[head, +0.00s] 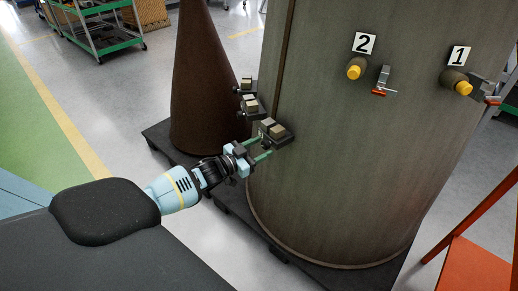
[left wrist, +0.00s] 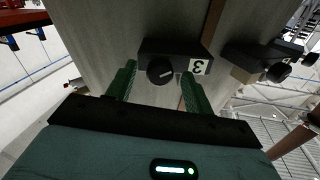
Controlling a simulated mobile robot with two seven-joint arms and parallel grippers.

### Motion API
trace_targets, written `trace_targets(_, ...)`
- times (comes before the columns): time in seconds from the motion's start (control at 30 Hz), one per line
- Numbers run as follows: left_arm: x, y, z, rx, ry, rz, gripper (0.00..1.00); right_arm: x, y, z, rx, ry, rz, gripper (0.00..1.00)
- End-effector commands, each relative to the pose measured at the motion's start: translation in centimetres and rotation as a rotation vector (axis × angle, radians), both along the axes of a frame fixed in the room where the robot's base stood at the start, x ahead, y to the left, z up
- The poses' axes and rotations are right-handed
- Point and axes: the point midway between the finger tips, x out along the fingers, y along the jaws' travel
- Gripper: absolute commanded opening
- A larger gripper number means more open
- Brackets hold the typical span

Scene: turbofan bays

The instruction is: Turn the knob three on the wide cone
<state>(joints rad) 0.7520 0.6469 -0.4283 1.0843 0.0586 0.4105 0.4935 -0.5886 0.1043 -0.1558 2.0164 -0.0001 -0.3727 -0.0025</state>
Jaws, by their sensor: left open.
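The wide cone (head: 345,150) is the large grey-green body at the centre right of the head view; its wall also fills the upper left wrist view (left wrist: 105,30). Knob three (left wrist: 160,70) is a round black dial with a pale pointer line, on a dark box beside a tilted "3" label (left wrist: 199,66). In the head view its box (head: 283,137) sits on the cone's left side, with the dial hidden. My left gripper (head: 261,148) is open in front of it. In the left wrist view its green fingers (left wrist: 158,92) stand either side of the dial; contact cannot be told. My right gripper is not in view.
More dark knob boxes (head: 250,106) sit further back along the cone's left side. Yellow knobs labelled 2 (head: 354,72) and 1 (head: 463,88), with red-tipped levers, are on its front. A narrow brown cone (head: 203,85) stands behind. An orange frame (head: 480,268) is at right.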

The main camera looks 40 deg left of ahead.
Motion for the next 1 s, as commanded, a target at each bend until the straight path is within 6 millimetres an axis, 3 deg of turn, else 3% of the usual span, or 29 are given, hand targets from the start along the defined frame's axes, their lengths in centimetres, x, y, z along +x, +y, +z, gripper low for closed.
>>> trace_targets(0.17, -0.8, 0.3, 0.0, 0.0, 0.001, 0.001, 0.52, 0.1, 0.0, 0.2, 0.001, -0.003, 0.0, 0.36)
trace_targets(0.6, -6.2, 1.7, 0.0, -0.001, 0.001, -0.001, 0.52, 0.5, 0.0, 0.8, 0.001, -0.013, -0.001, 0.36)
trace_targets(1.0, -7.6, 2.1, 0.0, 0.0, 0.0, 0.0, 0.52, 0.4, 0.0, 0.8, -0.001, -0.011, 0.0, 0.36)
